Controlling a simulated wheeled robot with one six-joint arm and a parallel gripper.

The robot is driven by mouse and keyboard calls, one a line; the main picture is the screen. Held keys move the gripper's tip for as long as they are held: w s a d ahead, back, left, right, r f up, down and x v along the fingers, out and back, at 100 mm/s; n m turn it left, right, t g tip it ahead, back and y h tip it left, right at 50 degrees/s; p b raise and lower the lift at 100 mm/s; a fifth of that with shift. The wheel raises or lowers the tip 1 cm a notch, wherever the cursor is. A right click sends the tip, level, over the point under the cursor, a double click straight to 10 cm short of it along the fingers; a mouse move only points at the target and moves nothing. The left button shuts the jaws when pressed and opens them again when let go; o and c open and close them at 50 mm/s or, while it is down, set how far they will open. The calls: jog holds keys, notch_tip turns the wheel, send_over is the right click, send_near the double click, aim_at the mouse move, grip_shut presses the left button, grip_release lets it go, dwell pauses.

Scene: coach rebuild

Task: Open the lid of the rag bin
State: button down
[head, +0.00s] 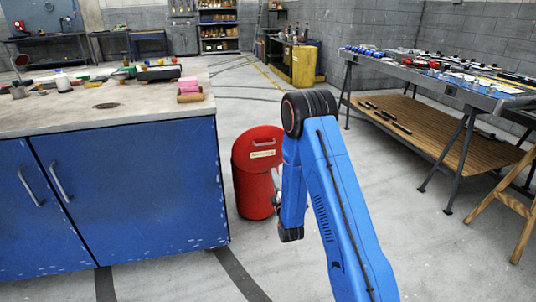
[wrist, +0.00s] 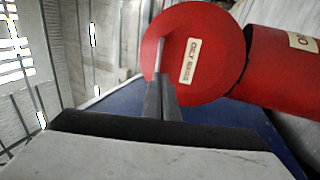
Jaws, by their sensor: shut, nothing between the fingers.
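The rag bin (head: 254,193) is a red cylinder on the floor, at the right end of the blue bench. Its round red lid (head: 245,149) has a pale label and a grey handle (head: 264,143); it looks down on the bin. In the wrist view the lid (wrist: 205,30) faces me, with the bin body (wrist: 285,75) to its right and a dark seam between. My gripper (head: 275,182) is beside the bin's right side in the head view. In the wrist view its fingers (wrist: 161,75) are together and empty, overlapping the lid's left part. Contact cannot be told; the handle is not clear there.
A tool-covered table (head: 440,75) and a wooden stool (head: 510,185) are at the right. Open floor lies behind the bin.

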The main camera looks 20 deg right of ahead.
send_near(265, 141)
jog(key=w+r, duration=0.2)
jog(key=shift+w+a+r, duration=0.1)
jog(key=shift+w+a, duration=0.05)
jog(key=shift+w, duration=0.1)
dwell(0.3)
jog(key=shift+g, duration=0.6)
jog(key=shift+r+x, duration=0.25)
jog(key=shift+x, duration=1.15)
jog(key=shift+r+x, duration=0.2)
jog(key=shift+x, duration=1.2)
jog(key=shift+s, duration=0.15)
jog(key=shift+s, duration=0.1)
